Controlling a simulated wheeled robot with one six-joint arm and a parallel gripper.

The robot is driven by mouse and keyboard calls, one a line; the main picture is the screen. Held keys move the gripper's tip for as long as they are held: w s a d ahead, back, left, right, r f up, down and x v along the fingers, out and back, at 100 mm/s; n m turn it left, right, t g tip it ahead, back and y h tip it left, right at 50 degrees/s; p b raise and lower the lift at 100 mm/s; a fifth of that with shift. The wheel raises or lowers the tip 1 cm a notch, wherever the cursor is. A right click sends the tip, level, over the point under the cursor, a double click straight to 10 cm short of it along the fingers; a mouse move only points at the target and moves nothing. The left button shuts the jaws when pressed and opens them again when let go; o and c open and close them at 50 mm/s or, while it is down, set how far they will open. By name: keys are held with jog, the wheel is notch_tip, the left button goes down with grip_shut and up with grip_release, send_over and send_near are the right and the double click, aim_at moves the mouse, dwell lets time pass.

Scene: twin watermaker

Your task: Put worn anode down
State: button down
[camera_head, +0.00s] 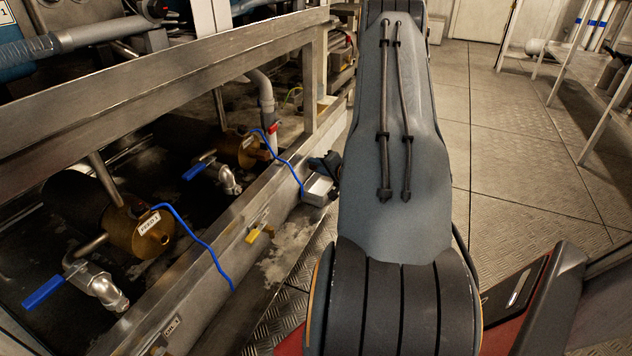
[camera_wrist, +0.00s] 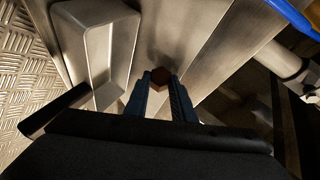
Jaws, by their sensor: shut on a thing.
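My gripper (camera_wrist: 161,86) shows in the wrist view with its two blue fingers shut on a small brown hexagonal piece, which I take to be the worn anode (camera_wrist: 160,76). The rest of the piece is hidden beyond the fingers. In the head view, my gripper (camera_head: 325,165) is a small dark shape just above and behind a small metal tray (camera_head: 318,192), partly hidden by my arm. The tray also shows in the wrist view (camera_wrist: 97,45), to the left of the fingers. I cannot tell whether the anode touches anything.
A steel frame rail (camera_head: 180,65) runs along the left. Below it are brass housings (camera_head: 140,230) with blue-handled valves (camera_head: 45,290) and blue cables (camera_head: 195,240). A yellow-handled valve (camera_head: 257,234) juts from the low sill. The tread-plate floor (camera_head: 540,150) at right is open.

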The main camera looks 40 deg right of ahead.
jog(key=shift+f+b, duration=1.35)
jog(key=shift+f, duration=1.15)
jog(key=shift+f, duration=0.35)
jog(key=shift+f, duration=0.1)
jog(key=c, duration=1.8)
grip_release()
jog(key=shift+r, duration=0.5)
jog(key=p+v, duration=0.5)
jog(key=v, duration=0.7)
jog(key=shift+p, duration=0.3)
